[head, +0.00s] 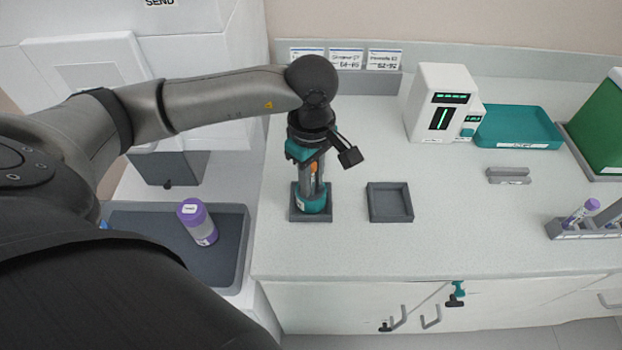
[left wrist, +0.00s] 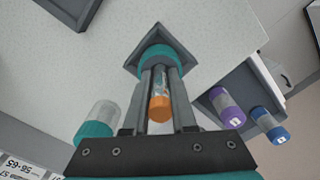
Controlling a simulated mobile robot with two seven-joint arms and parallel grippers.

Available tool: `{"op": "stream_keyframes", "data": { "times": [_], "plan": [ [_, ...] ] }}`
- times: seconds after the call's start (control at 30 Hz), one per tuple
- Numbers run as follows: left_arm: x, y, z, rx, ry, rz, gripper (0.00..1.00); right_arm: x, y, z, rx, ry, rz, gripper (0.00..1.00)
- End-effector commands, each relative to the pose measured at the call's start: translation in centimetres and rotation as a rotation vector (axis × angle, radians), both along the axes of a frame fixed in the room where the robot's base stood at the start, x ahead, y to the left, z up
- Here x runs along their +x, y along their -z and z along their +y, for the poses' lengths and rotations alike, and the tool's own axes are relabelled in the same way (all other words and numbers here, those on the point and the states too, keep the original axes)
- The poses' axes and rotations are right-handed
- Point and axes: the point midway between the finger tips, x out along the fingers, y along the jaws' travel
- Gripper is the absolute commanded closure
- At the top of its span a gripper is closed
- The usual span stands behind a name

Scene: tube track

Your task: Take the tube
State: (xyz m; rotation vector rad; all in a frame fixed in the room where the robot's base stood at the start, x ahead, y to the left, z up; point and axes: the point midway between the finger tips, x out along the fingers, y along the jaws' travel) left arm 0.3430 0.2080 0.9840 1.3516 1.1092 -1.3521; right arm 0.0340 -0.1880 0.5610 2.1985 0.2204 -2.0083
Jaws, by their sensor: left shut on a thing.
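A clear tube with an orange cap (left wrist: 159,107) stands upright in a round teal holder (head: 312,203), which sits in a grey square tray (head: 298,216) on the counter. My left gripper (head: 312,185) points down over the holder. Its two fingers are shut on the orange-capped tube, one on each side, as the left wrist view (left wrist: 160,85) shows. The tube's lower part is hidden in the holder and behind the fingers. The holder also shows in the left wrist view (left wrist: 160,52). My right gripper is not in view.
An empty grey square tray (head: 390,203) lies to the right. A grey bin (head: 235,255) at left holds a purple-capped tube (head: 198,222) and a blue-capped one (left wrist: 270,126). A teal-capped tube (left wrist: 97,120) is near the gripper. A white device (head: 440,100) stands behind.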

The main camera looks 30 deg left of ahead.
Motion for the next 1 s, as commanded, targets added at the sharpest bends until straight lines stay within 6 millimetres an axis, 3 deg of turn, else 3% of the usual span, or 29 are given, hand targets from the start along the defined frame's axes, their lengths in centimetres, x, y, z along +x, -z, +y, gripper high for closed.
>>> {"op": "stream_keyframes", "data": {
  "times": [0.27, 0.47, 0.67, 1.0],
  "plan": [
    [0.0, -0.4, 0.0, 0.0, -0.001, -0.001, 1.0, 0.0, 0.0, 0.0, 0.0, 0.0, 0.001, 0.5],
    [0.1, -2.5, 0.0, 0.0, 0.0, -0.004, 1.0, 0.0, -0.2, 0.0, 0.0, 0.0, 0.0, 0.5],
    [0.2, -6.7, 0.0, 0.0, 0.0, -0.007, 1.0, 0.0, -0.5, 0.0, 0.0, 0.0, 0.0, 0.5],
    [0.2, -16.3, 0.0, 0.0, 0.0, -0.007, 1.0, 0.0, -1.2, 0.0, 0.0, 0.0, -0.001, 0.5]
  ]
}}
